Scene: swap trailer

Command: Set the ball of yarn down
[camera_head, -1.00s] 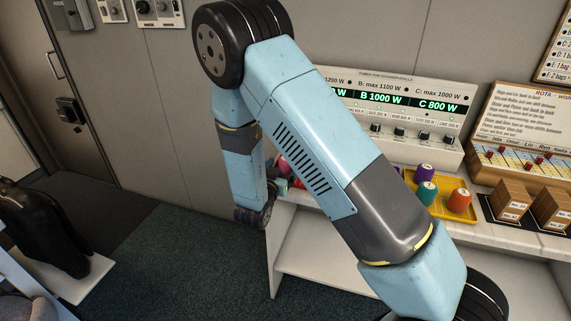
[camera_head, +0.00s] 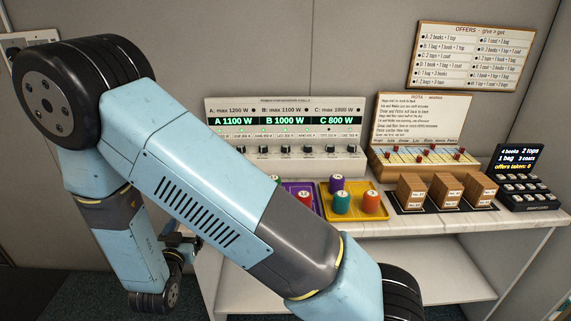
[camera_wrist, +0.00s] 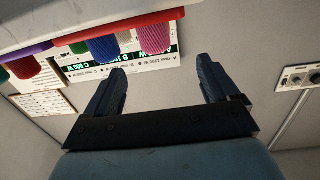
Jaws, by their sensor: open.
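My gripper (camera_wrist: 161,66) is open in the wrist view, with nothing between its two dark fingers. I cannot make out a ball of yarn for certain in any view. Beyond the fingertips, a pink ribbed piece (camera_wrist: 154,38) and a blue ribbed piece (camera_wrist: 104,48) show near the counter edge; I cannot tell whether either is the yarn. In the head view the gripper end is low at the left, partly hidden by my arm, beside the counter's left end.
The counter (camera_head: 400,224) holds a yellow tray (camera_head: 354,216) with purple, teal and orange spools, a purple tray (camera_head: 290,187) partly behind my arm, several brown boxes (camera_head: 411,191), and a black keypad (camera_head: 520,185). A power panel (camera_head: 285,140) stands behind. An open shelf (camera_head: 440,265) lies below.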

